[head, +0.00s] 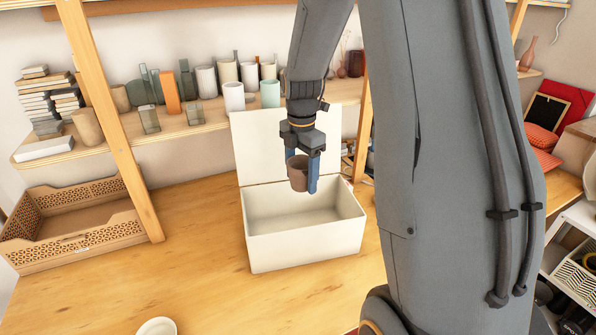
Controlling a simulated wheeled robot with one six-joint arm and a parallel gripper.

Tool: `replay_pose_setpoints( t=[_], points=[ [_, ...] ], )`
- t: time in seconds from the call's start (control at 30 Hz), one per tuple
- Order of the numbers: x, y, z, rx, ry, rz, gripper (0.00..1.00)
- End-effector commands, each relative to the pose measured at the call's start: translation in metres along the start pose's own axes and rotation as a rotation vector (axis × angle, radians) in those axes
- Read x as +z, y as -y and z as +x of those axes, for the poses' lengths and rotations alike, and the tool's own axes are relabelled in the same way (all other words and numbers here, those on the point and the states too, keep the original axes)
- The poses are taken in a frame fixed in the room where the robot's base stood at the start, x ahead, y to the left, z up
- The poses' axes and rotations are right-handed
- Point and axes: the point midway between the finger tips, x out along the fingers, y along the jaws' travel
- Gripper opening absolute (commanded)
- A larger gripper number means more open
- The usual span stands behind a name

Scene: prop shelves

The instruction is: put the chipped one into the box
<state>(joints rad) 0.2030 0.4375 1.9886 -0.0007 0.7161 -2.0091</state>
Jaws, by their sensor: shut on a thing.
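A small brown cup (298,178) is held between the blue fingers of my gripper (303,172). My gripper points down and is shut on the cup. The cup appears over the open white box (305,238), near its back part, and how high it is above the floor of the box is hard to tell. The box stands on the wooden table with its lid (265,140) raised at the back. A chip on the cup is too small to make out.
A shelf (200,130) behind holds several cups, vases and books. A white dish (157,327) lies at the front edge.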

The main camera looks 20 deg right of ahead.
Motion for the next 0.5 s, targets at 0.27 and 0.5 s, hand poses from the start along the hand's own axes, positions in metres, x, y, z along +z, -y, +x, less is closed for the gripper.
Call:
replay_pose_setpoints(
  t=[0.27,0.5],
  points=[
    [0.0,-0.001,0.027,-0.001,0.0,0.0,0.3],
    [0.0,-0.001,0.048,0.001,0.0,0.0,0.3]
  ],
)
